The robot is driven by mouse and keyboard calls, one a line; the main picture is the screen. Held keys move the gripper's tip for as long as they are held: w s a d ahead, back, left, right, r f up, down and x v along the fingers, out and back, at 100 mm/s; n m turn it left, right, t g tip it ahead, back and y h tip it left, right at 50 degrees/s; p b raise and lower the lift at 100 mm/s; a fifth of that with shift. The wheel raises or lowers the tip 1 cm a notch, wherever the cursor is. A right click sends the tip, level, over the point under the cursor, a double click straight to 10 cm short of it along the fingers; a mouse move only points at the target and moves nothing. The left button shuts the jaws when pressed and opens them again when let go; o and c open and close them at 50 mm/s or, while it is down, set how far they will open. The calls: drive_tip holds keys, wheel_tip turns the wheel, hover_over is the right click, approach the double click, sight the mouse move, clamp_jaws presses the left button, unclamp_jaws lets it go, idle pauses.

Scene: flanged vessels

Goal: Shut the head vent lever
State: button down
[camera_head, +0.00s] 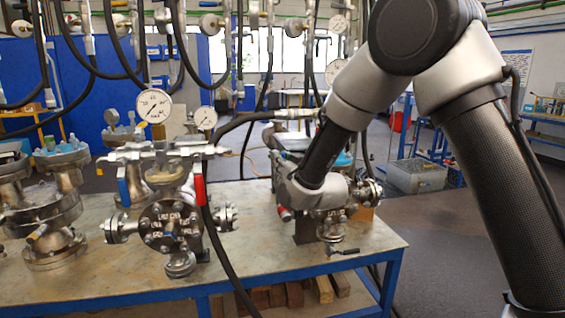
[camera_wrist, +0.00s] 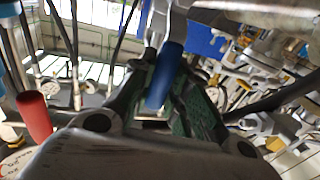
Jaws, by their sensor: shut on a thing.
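A blue lever handle (camera_wrist: 165,78) stands between the two dark green-grey fingers of my gripper (camera_wrist: 167,60) in the wrist view. The fingers are closed on its sides. A red lever handle (camera_wrist: 34,117) is at the left of the wrist view, apart from the fingers. In the head view, my arm reaches to the right-hand flanged vessel (camera_head: 331,225) on the bench. My own wrist hides the fingers and the blue handle there. A red handle end (camera_head: 285,213) shows just below left of my wrist. I cannot tell how far the held lever is turned.
A middle vessel (camera_head: 170,228) with a blue handle (camera_head: 123,192) and a red handle (camera_head: 199,190) stands to the left. A larger vessel (camera_head: 50,215) is at far left. Black hoses hang around the bench (camera_head: 110,270). A grey bin (camera_head: 418,177) stands on the floor behind.

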drive_tip(key=shift+a, duration=0.15)
drive_tip(key=s+a+f+n+h, duration=0.2)
drive_tip(key=a+f+n, duration=0.4)
drive_tip(key=n, duration=0.9)
drive_tip(key=shift+a+f+n+g+h, duration=0.4)
drive_tip(key=shift+f+h, duration=0.4)
drive_tip(key=shift+h, duration=0.1)
drive_tip(key=c, duration=1.3)
unclamp_jaws()
drive_tip(key=shift+c, duration=0.2)
drive_tip(key=shift+s, duration=0.1)
